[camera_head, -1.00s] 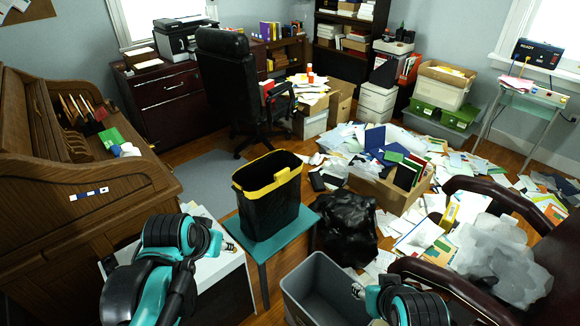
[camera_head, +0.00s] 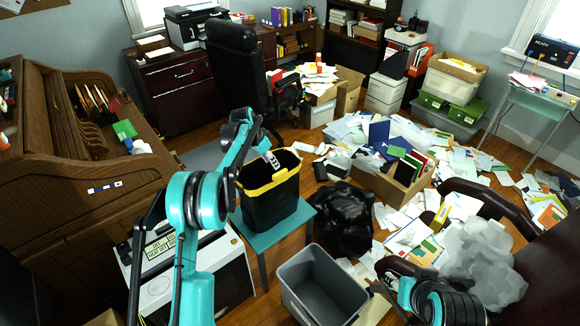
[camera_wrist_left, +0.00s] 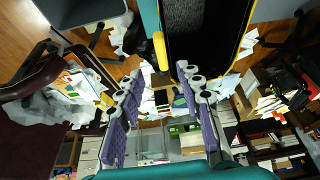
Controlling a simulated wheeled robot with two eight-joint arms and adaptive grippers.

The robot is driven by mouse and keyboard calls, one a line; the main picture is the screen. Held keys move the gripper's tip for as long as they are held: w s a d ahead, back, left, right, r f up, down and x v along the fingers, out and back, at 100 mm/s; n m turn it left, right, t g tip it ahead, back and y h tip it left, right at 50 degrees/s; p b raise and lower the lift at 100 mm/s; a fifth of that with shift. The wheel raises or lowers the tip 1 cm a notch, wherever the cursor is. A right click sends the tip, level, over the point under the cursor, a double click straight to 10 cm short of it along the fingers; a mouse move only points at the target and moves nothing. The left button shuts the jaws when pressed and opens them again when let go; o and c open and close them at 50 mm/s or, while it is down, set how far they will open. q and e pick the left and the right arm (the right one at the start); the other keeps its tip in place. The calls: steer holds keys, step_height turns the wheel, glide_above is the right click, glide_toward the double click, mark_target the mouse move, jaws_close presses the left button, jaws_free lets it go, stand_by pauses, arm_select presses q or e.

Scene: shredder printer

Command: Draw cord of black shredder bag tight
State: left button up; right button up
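A lumpy black bag (camera_head: 345,217) stands on the floor right of a teal stool (camera_head: 262,240). I cannot make out its cord. On the stool stands a black bin with a yellow rim (camera_head: 268,202); the wrist view shows its yellow rim (camera_wrist_left: 160,50) and grey textured contents (camera_wrist_left: 185,14). My left gripper (camera_head: 271,160) is over the bin's opening, apart from the black bag. In the left wrist view its purple-padded fingers (camera_wrist_left: 160,82) are spread with nothing between them. My right gripper (camera_head: 391,280) shows only in small part beside the arm at the bottom right.
An empty grey bin (camera_head: 320,288) stands in front of the bag. A white-topped cabinet (camera_head: 215,262) stands left of the stool. Papers and a cardboard box (camera_head: 375,187) crowd the floor to the right. A dark chair (camera_head: 245,60) stands behind.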

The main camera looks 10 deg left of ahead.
mark_target(279, 172)
arm_select(q)
steer(key=shift+w+d+f, duration=0.15)
steer(key=shift+w+f, duration=0.4)
steer(key=shift+f, duration=0.2)
steer(key=b+x, duration=0.1)
steer(key=x, duration=0.6)
steer(key=shift+w+d+f, duration=0.1)
steer(key=shift+d+f, duration=0.05)
steer(key=shift+f, duration=0.2)
jaws_close()
